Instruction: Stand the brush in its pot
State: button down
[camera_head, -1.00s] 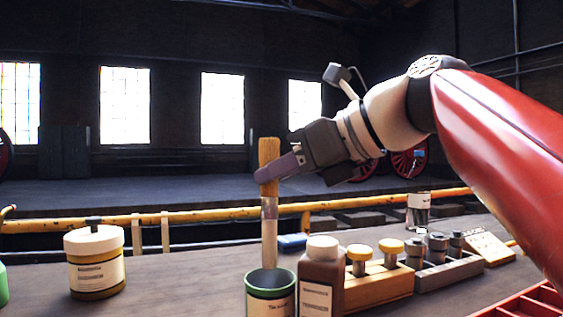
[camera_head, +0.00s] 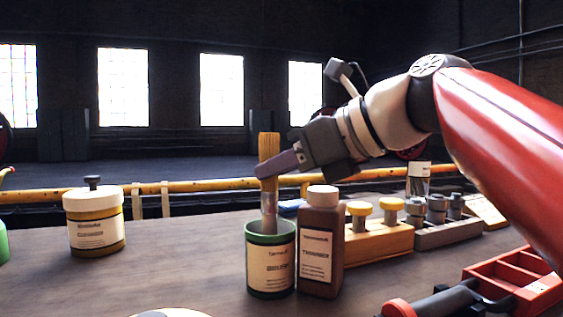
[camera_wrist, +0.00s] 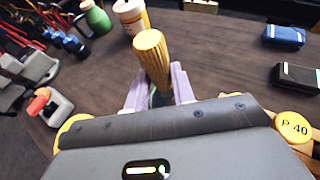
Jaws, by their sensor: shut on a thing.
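The brush (camera_head: 268,160) has a wooden handle and a pale metal ferrule, and it is upright with its handle up. My gripper (camera_head: 266,170) is shut on the handle. The lower end of the brush is inside the mouth of the green pot (camera_head: 270,266), which has a cream label; its bristles are hidden by the pot wall. In the wrist view the handle (camera_wrist: 152,55) rises between the two purple-grey fingers of my gripper (camera_wrist: 160,88), and the pot below is mostly hidden.
A brown bottle (camera_head: 321,240) with a white cap stands close to the pot's right. Wooden and grey blocks (camera_head: 378,240) with knobs are behind it. A cleaner jar (camera_head: 95,222) stands left, with clear bench between. A red tray (camera_head: 510,275) is at right.

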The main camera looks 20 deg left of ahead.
jog(key=c, duration=1.1)
grip_release()
jog(key=p+v, duration=0.1)
jog(key=v, duration=0.6)
jog(key=shift+d, duration=0.35)
jog(key=shift+s+r, duration=0.1)
